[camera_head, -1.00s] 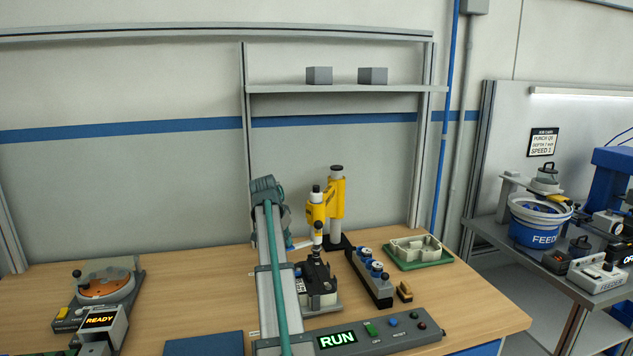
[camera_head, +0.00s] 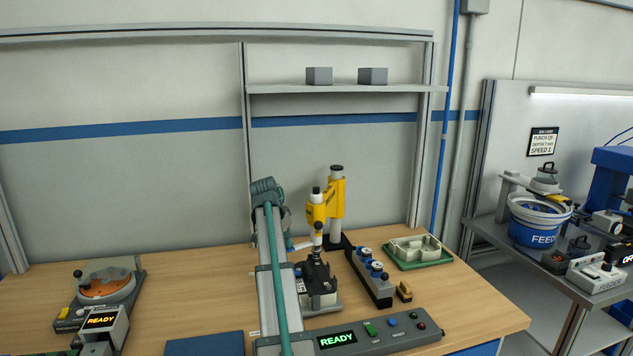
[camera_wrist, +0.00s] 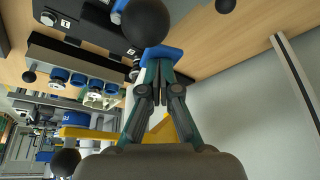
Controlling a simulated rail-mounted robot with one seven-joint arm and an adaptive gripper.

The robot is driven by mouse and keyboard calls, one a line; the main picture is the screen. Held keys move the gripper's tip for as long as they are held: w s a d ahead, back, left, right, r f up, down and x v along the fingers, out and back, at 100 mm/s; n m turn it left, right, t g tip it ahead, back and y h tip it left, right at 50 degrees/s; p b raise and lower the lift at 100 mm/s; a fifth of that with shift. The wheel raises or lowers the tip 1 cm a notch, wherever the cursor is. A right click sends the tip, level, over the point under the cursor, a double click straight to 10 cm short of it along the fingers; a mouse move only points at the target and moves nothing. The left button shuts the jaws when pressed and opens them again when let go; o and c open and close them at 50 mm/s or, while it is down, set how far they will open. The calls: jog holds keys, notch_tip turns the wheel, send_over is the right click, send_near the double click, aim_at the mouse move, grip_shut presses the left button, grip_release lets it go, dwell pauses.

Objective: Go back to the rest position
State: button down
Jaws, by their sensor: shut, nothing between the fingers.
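The control box (camera_head: 380,336) at the front shows READY in green.
Right of the press are a rack with blue-topped knobs (camera_head: 372,275), a small brown block (camera_head: 404,291) and a green tray (camera_head: 420,262). A rotary fixture (camera_head: 105,285) stands at left. A blue mat (camera_head: 205,344) lies in front.

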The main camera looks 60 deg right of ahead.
jog(key=shift+f+p, duration=0.45)
dwell(1.1)
jog(key=shift+r, duration=0.2)
dwell(0.5)
notch_tip(320, 180, up, 9)
jog(key=p, duration=0.5)
dwell(0.7)
jog(key=shift+w+f, duration=0.1)
